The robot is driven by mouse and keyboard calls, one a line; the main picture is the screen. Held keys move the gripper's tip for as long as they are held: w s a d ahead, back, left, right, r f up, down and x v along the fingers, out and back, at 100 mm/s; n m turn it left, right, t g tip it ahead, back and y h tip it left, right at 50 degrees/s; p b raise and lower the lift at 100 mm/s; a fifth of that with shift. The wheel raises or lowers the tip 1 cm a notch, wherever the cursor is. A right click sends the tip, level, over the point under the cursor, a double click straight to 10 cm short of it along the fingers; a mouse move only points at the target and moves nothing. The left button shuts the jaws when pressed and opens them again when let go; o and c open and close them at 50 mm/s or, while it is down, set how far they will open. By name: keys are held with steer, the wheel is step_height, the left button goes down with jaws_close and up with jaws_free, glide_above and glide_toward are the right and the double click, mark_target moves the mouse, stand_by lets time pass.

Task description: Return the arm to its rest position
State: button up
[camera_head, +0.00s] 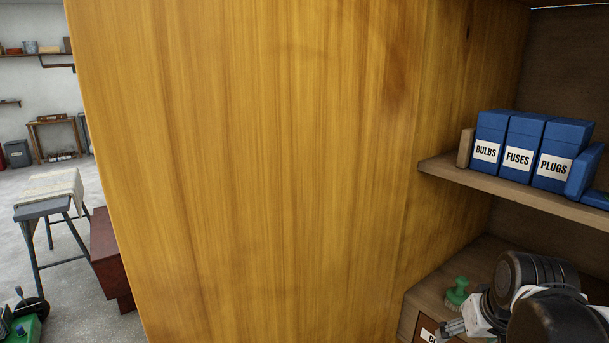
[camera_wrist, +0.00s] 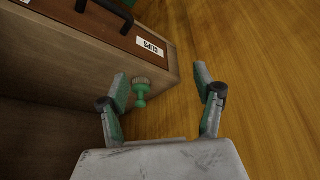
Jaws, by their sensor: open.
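My gripper (camera_wrist: 162,78) is open in the wrist view, its two green-padded fingers spread apart with nothing held between them. A small green knob-like object with a tan end (camera_wrist: 140,95) shows near the left finger, apart from the pads as far as I can tell. What looks like the same green object (camera_head: 457,292) stands on the lower wooden surface in the head view. My dark arm links fill the lower right of the head view and hide part of that surface.
A broad wooden panel (camera_head: 250,170) fills the middle. Blue boxes labelled BULBS (camera_head: 488,137), FUSES (camera_head: 522,145) and PLUGS (camera_head: 560,153) stand on a shelf (camera_head: 510,192) above my arm. A labelled drawer (camera_wrist: 105,25) with a dark handle is close to my gripper.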

steer(key=s+a+r+t, duration=0.1)
steer(key=s+a, duration=0.2)
steer(key=a, duration=0.2)
steer(key=s+a+r+n+t+y, duration=0.1)
steer(key=s+a+r, duration=0.1)
steer(key=a, duration=0.4)
steer(key=shift+s+a+r+n+b, duration=0.15)
steer(key=shift+s+a+n+b, duration=0.15)
steer(key=shift+s+b, duration=0.15)
